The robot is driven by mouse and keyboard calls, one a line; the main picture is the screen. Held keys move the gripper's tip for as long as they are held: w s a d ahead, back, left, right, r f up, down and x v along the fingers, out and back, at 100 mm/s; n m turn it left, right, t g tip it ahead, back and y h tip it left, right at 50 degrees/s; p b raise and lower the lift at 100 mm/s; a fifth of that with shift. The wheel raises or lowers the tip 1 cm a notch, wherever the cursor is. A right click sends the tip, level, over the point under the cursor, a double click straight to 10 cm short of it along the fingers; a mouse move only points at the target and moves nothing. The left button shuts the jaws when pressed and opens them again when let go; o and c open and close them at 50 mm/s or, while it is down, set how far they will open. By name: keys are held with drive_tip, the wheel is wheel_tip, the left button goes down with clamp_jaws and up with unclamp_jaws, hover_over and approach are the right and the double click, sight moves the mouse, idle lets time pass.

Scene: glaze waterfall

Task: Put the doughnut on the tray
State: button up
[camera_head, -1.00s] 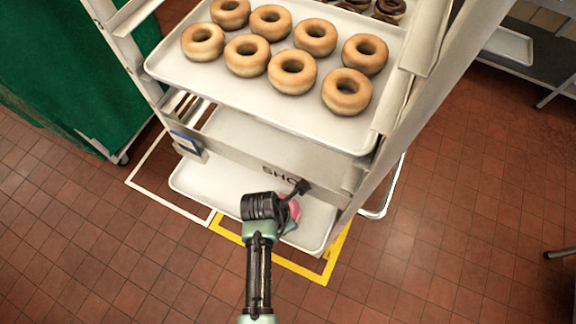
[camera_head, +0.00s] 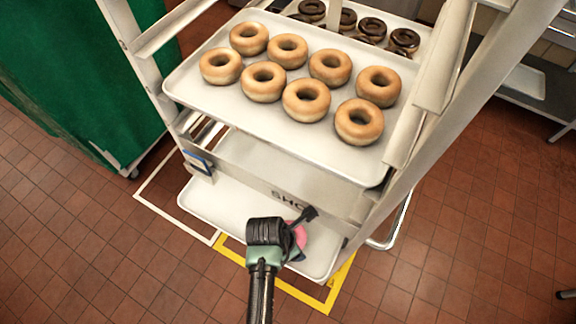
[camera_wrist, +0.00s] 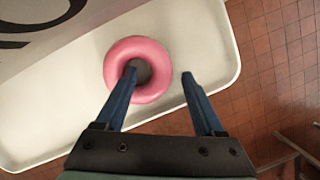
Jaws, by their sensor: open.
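A pink-glazed doughnut (camera_wrist: 122,57) lies over the bare white lower tray (camera_wrist: 60,115) in the wrist view, near the tray's right end; whether it rests flat cannot be told. In the head view, the pink doughnut (camera_head: 299,236) is mostly hidden behind my gripper (camera_head: 306,222), above the lower tray (camera_head: 215,205) of the rack. My gripper (camera_wrist: 159,72) is open in the wrist view. Its left fingertip overlaps the doughnut's hole and its right fingertip is just outside the ring, apart from it.
A rack (camera_head: 386,205) holds an upper tray (camera_head: 190,92) of several plain doughnuts (camera_head: 306,100). Chocolate-topped doughnuts (camera_head: 404,40) stand behind. A metal panel (camera_head: 250,165) lies just above the lower tray. A green cabinet (camera_head: 70,90) stands left.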

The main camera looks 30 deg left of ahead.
drive_tip(key=v, duration=1.1)
